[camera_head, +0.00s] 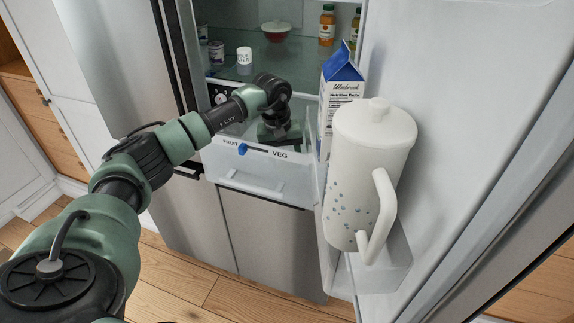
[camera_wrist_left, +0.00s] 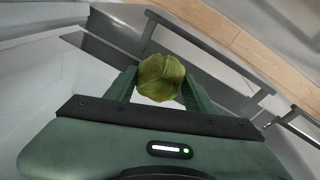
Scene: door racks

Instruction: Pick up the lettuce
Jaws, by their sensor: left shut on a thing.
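The lettuce (camera_wrist_left: 161,77) is a round yellow-green head in the left wrist view. It sits between the two green fingers of my left gripper (camera_wrist_left: 160,86), which is shut on it. In the head view, my left arm reaches into the open fridge, and the left gripper (camera_head: 278,130) is low inside, over the drawer marked FRUIT and VEG (camera_head: 262,170). The lettuce is hidden in the head view behind the wrist and the drawer front. My right gripper does not show.
The open fridge door (camera_head: 460,120) on the right holds a white pitcher (camera_head: 368,165) and a blue-topped milk carton (camera_head: 342,85), close to my arm. The glass shelf (camera_head: 285,68) above bears a bowl (camera_head: 276,30), a white cup (camera_head: 244,60), bottles and cans.

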